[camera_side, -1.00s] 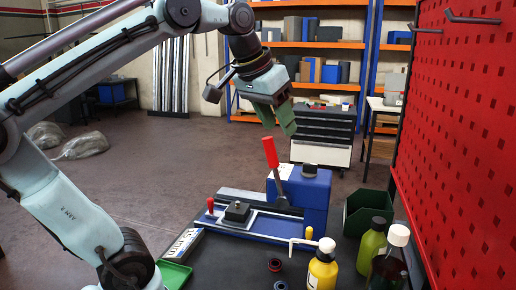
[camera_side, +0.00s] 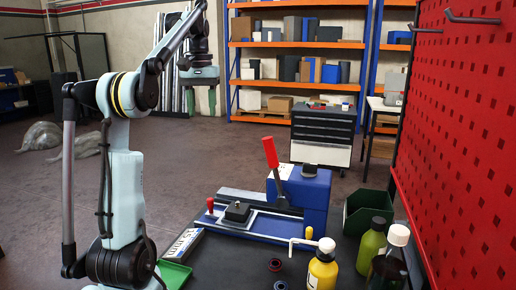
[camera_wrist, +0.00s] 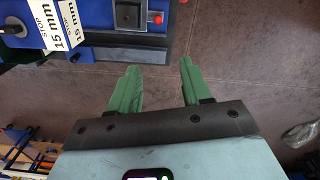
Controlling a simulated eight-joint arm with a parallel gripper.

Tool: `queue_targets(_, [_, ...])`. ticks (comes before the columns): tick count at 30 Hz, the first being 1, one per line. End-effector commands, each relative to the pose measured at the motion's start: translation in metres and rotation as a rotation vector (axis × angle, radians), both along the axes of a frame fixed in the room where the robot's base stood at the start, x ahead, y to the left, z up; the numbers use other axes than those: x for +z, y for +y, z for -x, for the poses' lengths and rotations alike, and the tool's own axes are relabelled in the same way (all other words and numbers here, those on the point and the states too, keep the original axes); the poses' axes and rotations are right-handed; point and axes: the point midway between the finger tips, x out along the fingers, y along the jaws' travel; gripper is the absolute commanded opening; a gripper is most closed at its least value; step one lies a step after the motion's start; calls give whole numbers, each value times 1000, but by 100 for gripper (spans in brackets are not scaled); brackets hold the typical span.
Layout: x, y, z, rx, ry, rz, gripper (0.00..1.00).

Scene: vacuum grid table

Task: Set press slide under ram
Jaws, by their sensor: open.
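The blue press (camera_side: 305,195) stands on the dark bench with its red-handled lever (camera_side: 270,152) raised. Its slide carries a black block (camera_side: 237,212) on a pale plate, to the left of the press body, out from under the ram. A red knob (camera_side: 210,205) is at the slide's left end. The block (camera_wrist: 130,15) and knob (camera_wrist: 157,17) also show at the top of the wrist view. My gripper (camera_side: 201,98), with green fingers, hangs high behind and left of the press, apart from it. In the wrist view its fingers (camera_wrist: 158,66) are spread and empty.
A white label strip (camera_side: 183,243) reading 15 mm lies left of the press, near a green tray (camera_side: 175,274). Bottles, including a yellow one (camera_side: 322,268), and a dark green bin (camera_side: 368,208) stand at right. A red perforated panel (camera_side: 465,130) bounds the right side.

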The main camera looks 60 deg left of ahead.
Motion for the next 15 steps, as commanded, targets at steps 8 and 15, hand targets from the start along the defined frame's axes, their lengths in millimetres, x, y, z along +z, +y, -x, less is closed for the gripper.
queue_targets(8, [-36,-3,-2,-9,-3,-2,48])
queue_targets(15, [-86,-4,-2,-10,-4,-2,48])
